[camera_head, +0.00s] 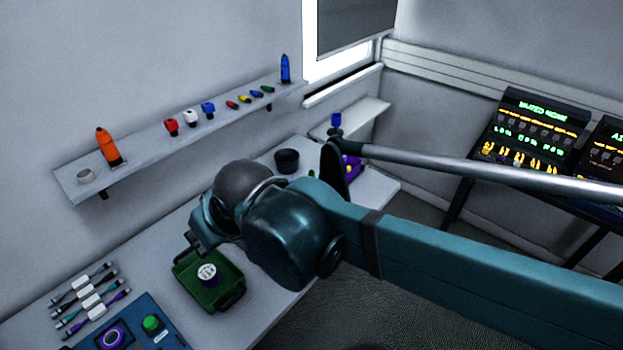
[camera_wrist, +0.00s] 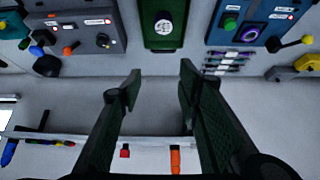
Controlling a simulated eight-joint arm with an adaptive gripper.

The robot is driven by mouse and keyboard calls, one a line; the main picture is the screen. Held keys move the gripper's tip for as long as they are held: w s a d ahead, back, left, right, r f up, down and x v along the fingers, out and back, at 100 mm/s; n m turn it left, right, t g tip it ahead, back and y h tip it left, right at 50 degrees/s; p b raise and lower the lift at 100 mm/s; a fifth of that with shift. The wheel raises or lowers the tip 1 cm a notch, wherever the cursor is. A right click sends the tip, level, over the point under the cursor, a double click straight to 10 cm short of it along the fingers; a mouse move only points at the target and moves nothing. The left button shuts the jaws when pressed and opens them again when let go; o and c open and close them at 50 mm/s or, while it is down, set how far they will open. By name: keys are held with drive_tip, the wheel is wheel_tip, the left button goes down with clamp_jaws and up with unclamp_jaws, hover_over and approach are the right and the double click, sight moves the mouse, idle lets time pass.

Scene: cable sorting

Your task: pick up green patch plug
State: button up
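A small green plug (camera_head: 267,89) lies at the far end of a row of small coloured plugs on the wall shelf, in the head view. It looks like the green patch plug. In the wrist view the small plugs are tiny at the lower left, and I cannot clearly pick out the green one. My gripper (camera_wrist: 160,74) is open and empty, its two fingers apart over bare pale surface. It is well away from the green plug. In the head view my arm hides most of the gripper.
The wall shelf (camera_head: 140,160) also holds an orange bottle (camera_head: 107,147), a blue bottle (camera_head: 285,68) and red, white and blue pieces. On the table are a green case (camera_head: 190,268), a blue panel (camera_head: 165,340), a dark cup (camera_head: 287,160) and several white-tagged cables (camera_head: 93,300).

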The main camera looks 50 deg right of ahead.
drive_tip(key=w+d+f+m+g+h+b, duration=0.1)
drive_tip(key=w+d+f+m+g+h, duration=0.1)
drive_tip(key=w+d+m, duration=0.55)
drive_tip(key=w+d+f+m+g+h+b, duration=0.1)
drive_tip(key=w+d+m, duration=0.1)
drive_tip(key=w+d, duration=0.95)
drive_tip(key=d+f+m+g, duration=0.1)
drive_tip(key=d+f+m, duration=0.2)
drive_tip(key=d, duration=0.8)
drive_tip(key=d+f+m+g+h+b, duration=0.1)
drive_tip(key=d+f+m, duration=0.1)
drive_tip(key=d+f, duration=0.6)
drive_tip(key=d+f+m+g+b, duration=0.1)
drive_tip(key=d+f, duration=0.4)
drive_tip(key=d, duration=0.9)
drive_tip(key=m+g, duration=0.1)
drive_tip(key=m, duration=0.1)
drive_tip(key=shift+s+f+m, duration=0.35)
drive_tip(key=shift+f, duration=0.05)
drive_tip(key=shift+d, duration=0.1)
drive_tip(key=shift+b+x, duration=0.4)
drive_tip(key=shift+x, duration=0.9)
drive_tip(key=shift+f, duration=0.1)
